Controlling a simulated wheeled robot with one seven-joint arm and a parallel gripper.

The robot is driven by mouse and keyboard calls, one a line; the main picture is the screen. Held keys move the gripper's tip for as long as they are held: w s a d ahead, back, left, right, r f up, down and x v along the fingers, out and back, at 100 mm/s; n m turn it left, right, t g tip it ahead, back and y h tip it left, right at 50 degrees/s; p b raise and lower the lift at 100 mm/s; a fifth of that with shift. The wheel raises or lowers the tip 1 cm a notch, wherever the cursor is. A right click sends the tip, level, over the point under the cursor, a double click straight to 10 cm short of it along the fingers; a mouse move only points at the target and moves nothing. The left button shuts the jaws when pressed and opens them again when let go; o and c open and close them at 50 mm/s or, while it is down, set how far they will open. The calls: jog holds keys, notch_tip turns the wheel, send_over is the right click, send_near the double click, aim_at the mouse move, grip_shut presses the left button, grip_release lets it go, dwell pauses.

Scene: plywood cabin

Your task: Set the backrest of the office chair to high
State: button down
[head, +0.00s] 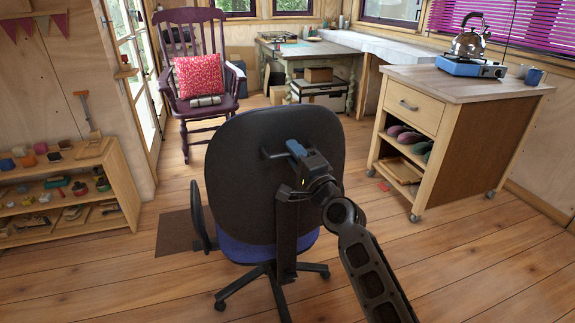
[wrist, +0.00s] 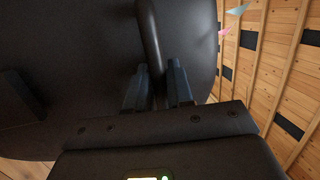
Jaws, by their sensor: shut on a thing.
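The office chair stands in the middle of the floor with the rear of its black backrest (head: 235,165) facing me. Its blue seat (head: 236,248) shows below, with a black upright bar behind the backrest. A dark handle (head: 268,153) sticks out on the rear of the backrest. My gripper (head: 291,148) reaches it from the right, and its blue fingers are shut on it. In the wrist view the backrest (wrist: 60,70) fills the left and centre, and the dark handle bar (wrist: 150,40) runs down between the two fingers (wrist: 157,90). My gripper hides part of the handle.
A wooden shelf with small items (head: 70,190) stands at the left. A purple rocking chair with a red cushion (head: 199,76) is behind on the left. A wheeled wooden cabinet (head: 412,100) with a kettle (head: 468,42) stands at the right. The floor around the chair is mostly clear.

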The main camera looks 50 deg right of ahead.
jog(key=shift+r+p, duration=1.15)
jog(key=shift+r, duration=0.65)
jog(key=c, duration=1.1)
grip_release()
jog(key=shift+f, duration=0.15)
jog(key=shift+c, duration=0.2)
jog(key=shift+f, duration=0.1)
jog(key=shift+s+a+f, duration=0.1)
jog(key=shift+s, duration=0.2)
jog(key=shift+b+v, duration=1.2)
jog(key=shift+v, duration=2.4)
